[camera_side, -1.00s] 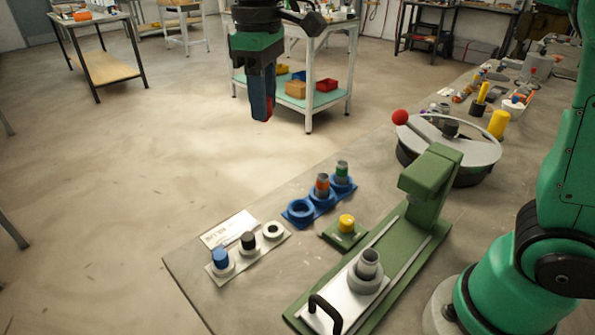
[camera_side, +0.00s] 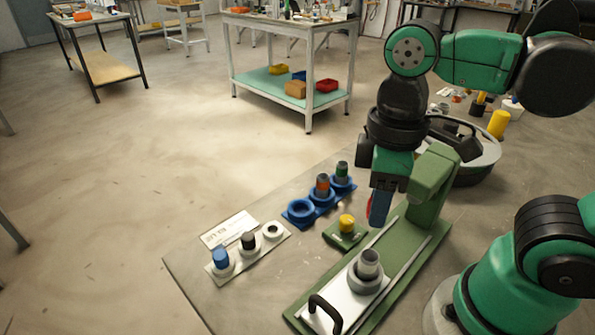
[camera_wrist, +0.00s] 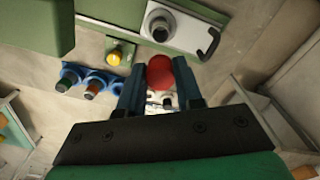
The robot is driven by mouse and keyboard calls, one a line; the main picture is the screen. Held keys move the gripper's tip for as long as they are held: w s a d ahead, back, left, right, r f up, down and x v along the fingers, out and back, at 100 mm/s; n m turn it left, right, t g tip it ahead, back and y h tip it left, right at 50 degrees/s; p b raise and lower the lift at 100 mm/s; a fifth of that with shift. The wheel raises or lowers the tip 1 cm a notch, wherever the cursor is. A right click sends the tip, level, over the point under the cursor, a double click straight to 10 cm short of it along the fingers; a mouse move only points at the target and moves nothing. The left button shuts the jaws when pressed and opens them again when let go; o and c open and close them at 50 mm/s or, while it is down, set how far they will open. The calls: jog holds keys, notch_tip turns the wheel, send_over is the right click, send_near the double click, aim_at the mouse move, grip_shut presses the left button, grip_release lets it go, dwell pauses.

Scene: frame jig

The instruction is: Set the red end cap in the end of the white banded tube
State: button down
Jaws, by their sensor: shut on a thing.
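My gripper (camera_side: 377,215) hangs above the green jig, with blue fingers pointing down. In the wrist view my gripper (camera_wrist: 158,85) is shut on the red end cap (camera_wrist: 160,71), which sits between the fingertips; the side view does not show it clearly. A grey-white tube (camera_side: 369,262) stands upright in a round holder on the jig's sliding plate, below and a little left of my gripper. It also shows in the wrist view (camera_wrist: 160,28), apart from the cap. I cannot make out its band. Its upper end looks open.
A green jig (camera_side: 425,205) has an overhanging head beside my gripper and a black handle (camera_side: 325,312). A yellow button (camera_side: 346,223) is left of it. A blue rack (camera_side: 300,212) holds orange and green banded tubes. A pale tray (camera_side: 272,232) holds blue and black caps.

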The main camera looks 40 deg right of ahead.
jog(key=shift+s+f, duration=0.3)
jog(key=shift+f, duration=2.55)
jog(key=shift+f, duration=0.1)
jog(key=shift+f, duration=0.6)
jog(key=shift+c, duration=1.7)
grip_release()
jog(key=shift+r, duration=0.75)
